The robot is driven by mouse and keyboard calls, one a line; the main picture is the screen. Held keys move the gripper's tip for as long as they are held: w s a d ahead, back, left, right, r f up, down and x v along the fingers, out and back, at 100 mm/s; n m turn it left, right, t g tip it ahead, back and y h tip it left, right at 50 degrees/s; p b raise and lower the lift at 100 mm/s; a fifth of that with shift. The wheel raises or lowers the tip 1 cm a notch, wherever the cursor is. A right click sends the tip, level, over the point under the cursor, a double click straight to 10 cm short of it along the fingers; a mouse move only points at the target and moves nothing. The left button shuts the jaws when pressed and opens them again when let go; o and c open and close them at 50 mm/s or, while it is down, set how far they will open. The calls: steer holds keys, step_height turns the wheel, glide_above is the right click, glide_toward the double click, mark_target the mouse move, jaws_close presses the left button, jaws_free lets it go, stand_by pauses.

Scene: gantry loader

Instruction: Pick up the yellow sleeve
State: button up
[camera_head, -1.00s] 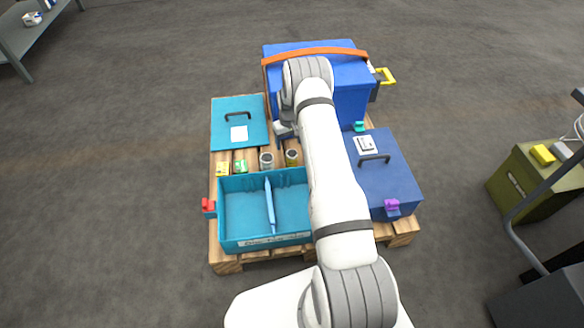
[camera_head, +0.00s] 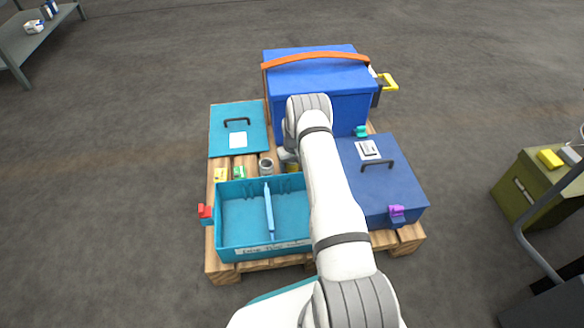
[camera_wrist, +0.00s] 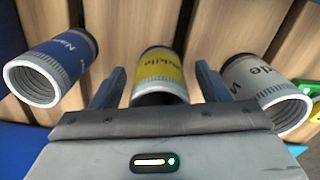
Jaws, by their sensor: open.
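The yellow sleeve (camera_wrist: 161,68) is a hollow metal cylinder with a yellow lettered band, lying between my two fingers in the wrist view. My gripper (camera_wrist: 160,76) is open, with one finger on each side of the sleeve and a gap visible on both sides. In the head view the yellow sleeve (camera_head: 292,168) is mostly hidden behind my gripper and arm. A blue-banded sleeve (camera_wrist: 65,62) is to the left in the wrist view, and a white-grey sleeve (camera_wrist: 250,82) to the right. The grey one also shows in the head view (camera_head: 266,164).
The sleeves are on a wooden pallet (camera_head: 224,265). Around them are an open teal bin (camera_head: 238,220), a closed teal box (camera_head: 222,140), a navy case (camera_head: 400,192) and a tall blue box (camera_head: 320,80). Green and yellow small items (camera_head: 239,172) are left of the sleeves.

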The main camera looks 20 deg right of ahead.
steer(key=shift+c, duration=0.3)
steer(key=shift+r, duration=0.1)
steer(key=c, duration=1.3)
steer(key=shift+o, duration=0.2)
